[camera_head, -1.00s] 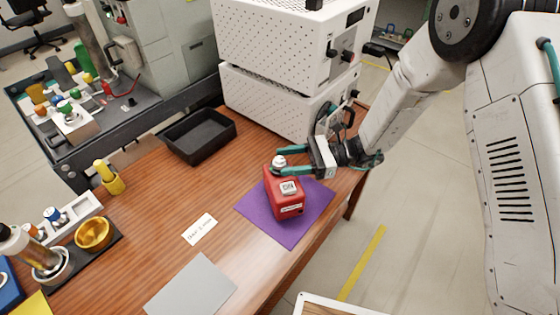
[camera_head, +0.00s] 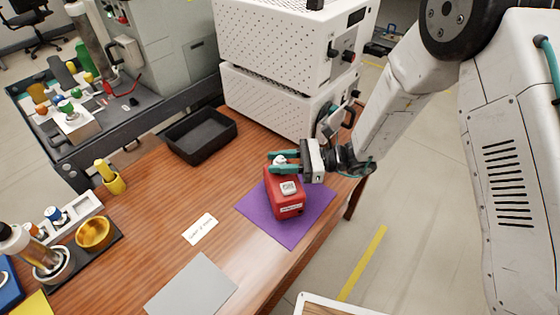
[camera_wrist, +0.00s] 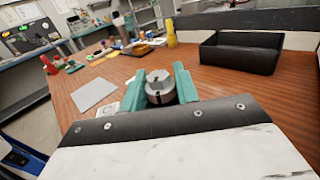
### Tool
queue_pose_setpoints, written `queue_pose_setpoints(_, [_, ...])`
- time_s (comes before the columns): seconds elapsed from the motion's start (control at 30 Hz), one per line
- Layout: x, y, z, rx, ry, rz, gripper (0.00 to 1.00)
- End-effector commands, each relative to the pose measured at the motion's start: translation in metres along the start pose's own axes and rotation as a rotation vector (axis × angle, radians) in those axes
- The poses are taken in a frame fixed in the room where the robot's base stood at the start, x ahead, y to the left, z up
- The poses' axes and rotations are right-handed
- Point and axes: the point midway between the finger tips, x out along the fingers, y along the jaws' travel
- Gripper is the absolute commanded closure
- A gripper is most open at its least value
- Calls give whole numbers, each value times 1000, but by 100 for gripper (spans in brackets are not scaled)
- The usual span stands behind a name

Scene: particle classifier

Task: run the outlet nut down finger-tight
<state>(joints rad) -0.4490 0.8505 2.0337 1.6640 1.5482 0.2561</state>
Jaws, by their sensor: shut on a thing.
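The red block-shaped unit (camera_head: 284,197) sits on a purple mat (camera_head: 314,210) near the table's right edge. The outlet nut (camera_head: 279,159), a pale metal piece, is on top of the unit at its back end. My gripper (camera_head: 281,162) reaches in from the right and is shut on the nut, a teal finger on either side. In the wrist view the nut (camera_wrist: 159,88) shows as a round slotted metal top between the two teal fingers. The red unit is hidden below the gripper there. The nut's threads and seating are hidden.
A black tray (camera_head: 201,136) and white perforated cabinets (camera_head: 275,102) stand behind. A label card (camera_head: 200,229) and a grey sheet (camera_head: 191,287) lie in front. A yellow bottle (camera_head: 109,177) and gold bowl (camera_head: 93,233) are at left. The table middle is clear.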

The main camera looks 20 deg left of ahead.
Motion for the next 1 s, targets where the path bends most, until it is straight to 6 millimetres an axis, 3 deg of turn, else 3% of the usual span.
queue_pose_setpoints(0.2, [0,0,0,1,0,-143,92])
queue_pose_setpoints(0.53, [0,0,0,0,1,-162,92])
queue_pose_setpoints(0.57, [0,0,0,-1,1,-161,64])
queue_pose_setpoints(0.6, [0,0,0,-1,1,-161,53])
queue_pose_setpoints(0.63, [0,0,0,-1,1,-161,48])
queue_pose_setpoints(1.0, [-8,1,0,0,2,-161,48])
